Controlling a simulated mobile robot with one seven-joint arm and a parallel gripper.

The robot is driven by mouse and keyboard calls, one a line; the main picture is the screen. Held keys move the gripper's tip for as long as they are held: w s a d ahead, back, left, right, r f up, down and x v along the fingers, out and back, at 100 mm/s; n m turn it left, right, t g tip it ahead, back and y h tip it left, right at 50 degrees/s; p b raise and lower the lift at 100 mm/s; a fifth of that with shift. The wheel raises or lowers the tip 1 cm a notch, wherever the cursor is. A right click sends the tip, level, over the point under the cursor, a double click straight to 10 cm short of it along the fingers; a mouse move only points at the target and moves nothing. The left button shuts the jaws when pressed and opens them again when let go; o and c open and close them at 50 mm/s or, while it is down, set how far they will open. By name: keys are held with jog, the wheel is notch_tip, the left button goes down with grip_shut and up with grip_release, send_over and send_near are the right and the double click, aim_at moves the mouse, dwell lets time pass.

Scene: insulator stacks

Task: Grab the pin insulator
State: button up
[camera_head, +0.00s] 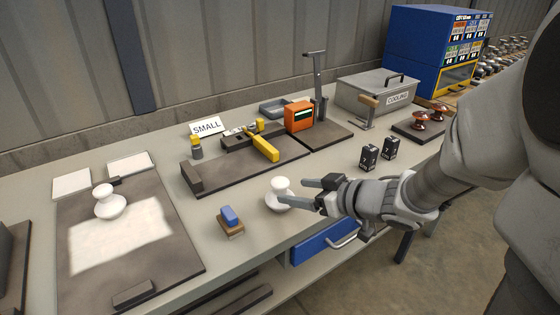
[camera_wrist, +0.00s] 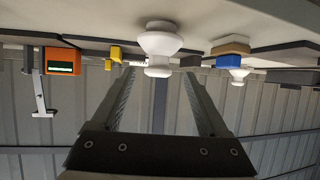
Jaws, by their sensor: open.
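A white pin insulator (camera_head: 280,196) stands upright on the bench, just left of my gripper (camera_head: 313,193) in the head view. My gripper is open and empty, its two fingers level and pointing at this insulator. In the wrist view, which is upside down, the insulator (camera_wrist: 160,44) shows ahead, between the lines of the open fingers (camera_wrist: 159,72). I cannot tell whether the fingertips touch it. A second white insulator (camera_head: 109,204) stands on the dark mat at the left; a white one also shows farther off in the wrist view (camera_wrist: 240,74).
A blue-topped brush or block (camera_head: 230,218) lies left of the near insulator. A dark board with a yellow tool (camera_head: 264,149) and an orange device (camera_head: 298,116) lie behind. Two black blocks (camera_head: 369,158) stand near my wrist. Brown insulators (camera_head: 418,121) stand at the right.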

aim_at(285, 189)
jog(key=b+x, duration=0.1)
jog(key=x, duration=0.3)
jog(key=shift+w+a+f, duration=0.15)
jog(key=shift+w+a, duration=0.1)
jog(key=b+x, duration=0.3)
jog(key=x, duration=0.2)
jog(key=shift+w, duration=0.1)
grip_shut()
